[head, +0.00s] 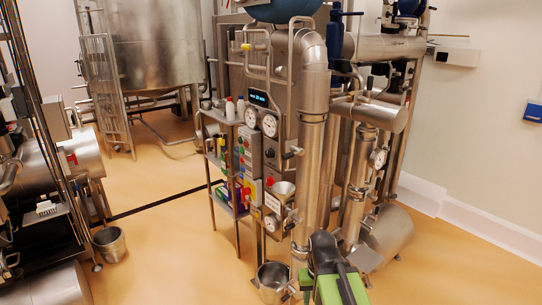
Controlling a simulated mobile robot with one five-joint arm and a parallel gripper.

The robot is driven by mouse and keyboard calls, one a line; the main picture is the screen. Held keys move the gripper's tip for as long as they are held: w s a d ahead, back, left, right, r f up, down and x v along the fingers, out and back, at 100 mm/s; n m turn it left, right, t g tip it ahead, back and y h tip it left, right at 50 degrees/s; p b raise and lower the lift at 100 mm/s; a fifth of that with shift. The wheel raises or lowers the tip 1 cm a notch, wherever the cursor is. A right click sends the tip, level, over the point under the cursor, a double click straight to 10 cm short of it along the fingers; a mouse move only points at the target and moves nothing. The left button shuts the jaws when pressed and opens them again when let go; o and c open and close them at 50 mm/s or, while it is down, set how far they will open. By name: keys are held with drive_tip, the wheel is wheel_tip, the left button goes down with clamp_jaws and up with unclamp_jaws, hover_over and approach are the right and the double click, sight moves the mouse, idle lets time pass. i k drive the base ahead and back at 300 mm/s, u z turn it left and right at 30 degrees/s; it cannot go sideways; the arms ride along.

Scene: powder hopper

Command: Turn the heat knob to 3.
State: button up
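The control panel (271,160) stands on the front of the steel machine near the middle of the head view. It bears a small black knob (270,153), a red knob or button (270,182) and a black-ended handle (292,153) at its right side. I cannot tell which of these is the heat knob. Its labels, scale and pointer are too small to read. Parts of my green and dark grey arm (350,288) show at the bottom, in front of the machine. My gripper's fingers do not show, and nothing of mine visibly touches the panel.
A lit display (258,97) and round gauges (269,126) sit on the panel. A shelf rack (228,203) with bottles and boxes stands at its left. A thick steel pipe (311,170) rises at its right. A steel bucket (271,282) stands below. Floor at left centre is clear.

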sight(270, 152)
drive_tip(key=z, duration=0.7)
drive_tip(key=i, duration=1.15)
drive_tip(key=u, duration=3)
drive_tip(key=i, duration=1)
drive_tip(key=z, duration=0.05)
